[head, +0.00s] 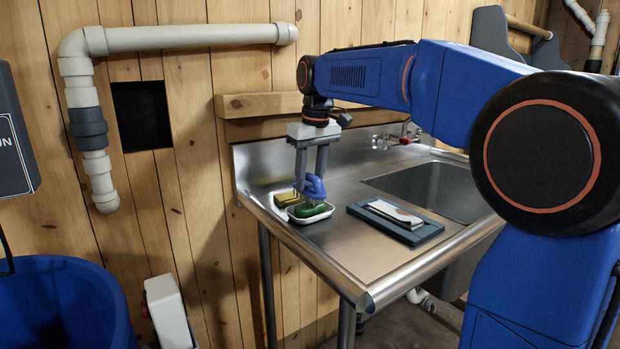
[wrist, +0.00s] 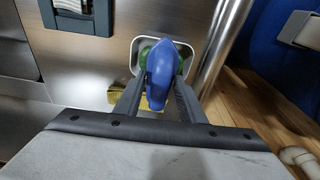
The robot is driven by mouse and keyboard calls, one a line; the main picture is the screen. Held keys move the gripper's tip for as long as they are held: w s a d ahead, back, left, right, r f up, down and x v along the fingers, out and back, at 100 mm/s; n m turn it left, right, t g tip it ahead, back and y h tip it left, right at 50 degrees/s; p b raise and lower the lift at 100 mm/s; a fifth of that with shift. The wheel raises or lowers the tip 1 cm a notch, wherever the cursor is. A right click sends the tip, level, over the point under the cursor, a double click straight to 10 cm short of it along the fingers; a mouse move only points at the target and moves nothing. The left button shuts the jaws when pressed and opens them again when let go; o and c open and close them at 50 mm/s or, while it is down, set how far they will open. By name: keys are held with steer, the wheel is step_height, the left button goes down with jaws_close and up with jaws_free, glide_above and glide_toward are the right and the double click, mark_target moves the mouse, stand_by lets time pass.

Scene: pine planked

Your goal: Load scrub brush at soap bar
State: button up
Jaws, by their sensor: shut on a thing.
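My gripper (head: 312,181) is shut on the blue scrub brush (head: 315,188). The brush is upright and fills the space between the fingers in the wrist view (wrist: 159,72). The green soap bar (head: 309,210) lies in a white dish (head: 326,213) on the steel counter. The brush is right over the soap. Its lower end is at or just above the soap; I cannot tell whether they touch. In the wrist view the brush hides most of the soap (wrist: 146,54), and the white dish (wrist: 137,45) shows around it.
A yellow sponge (head: 290,198) lies just behind the dish. A dark tray (head: 368,212) with a white and dark item on it sits to the right. Beyond are the sink basin (head: 435,188) and tap (head: 385,141).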

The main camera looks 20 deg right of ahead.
mark_target(308, 173)
steer(key=shift+f, duration=0.45)
stand_by(1.2)
steer(key=shift+r, duration=0.1)
steer(key=shift+r, duration=3.45)
steer(key=shift+s, duration=0.1)
